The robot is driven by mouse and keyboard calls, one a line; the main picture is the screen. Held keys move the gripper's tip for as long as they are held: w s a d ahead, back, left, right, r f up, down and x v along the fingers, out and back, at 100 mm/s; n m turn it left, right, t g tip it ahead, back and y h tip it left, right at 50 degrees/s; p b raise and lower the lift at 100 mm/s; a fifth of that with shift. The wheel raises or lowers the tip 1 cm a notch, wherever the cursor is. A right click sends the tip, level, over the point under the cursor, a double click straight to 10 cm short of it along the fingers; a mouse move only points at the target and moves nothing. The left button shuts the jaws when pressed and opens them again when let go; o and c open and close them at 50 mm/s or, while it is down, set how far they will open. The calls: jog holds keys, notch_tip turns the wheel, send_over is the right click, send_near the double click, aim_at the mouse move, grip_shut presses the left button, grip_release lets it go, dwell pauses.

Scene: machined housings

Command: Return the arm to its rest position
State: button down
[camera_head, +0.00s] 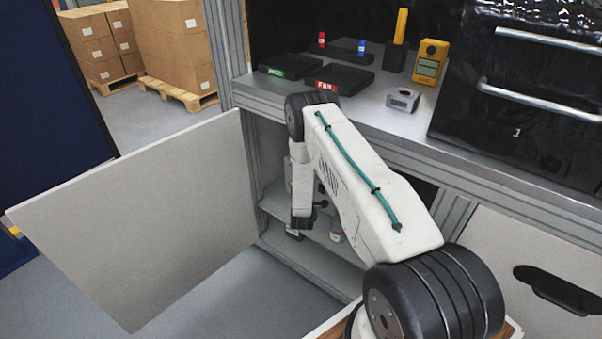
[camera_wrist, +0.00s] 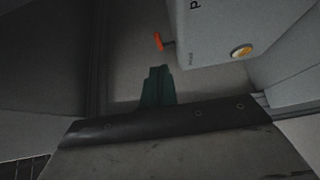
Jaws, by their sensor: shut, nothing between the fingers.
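My arm (camera_head: 365,185) is stretched out over the open lower cabinet below the workbench, with its far end pointing down into the opening. In the wrist view my gripper (camera_wrist: 157,85) shows as dark green fingers held together, with nothing between them. The fingers look apart from the box. In the head view the fingertips are too small and shaded to make out.
The cabinet door (camera_head: 150,215) stands open at the left. A shelf (camera_head: 340,262) inside holds small items. The worktop (camera_head: 420,125) above carries black trays (camera_head: 345,78), a yellow meter (camera_head: 430,62) and a black drawer unit (camera_head: 520,95).

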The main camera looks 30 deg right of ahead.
jog(key=shift+s, duration=0.45)
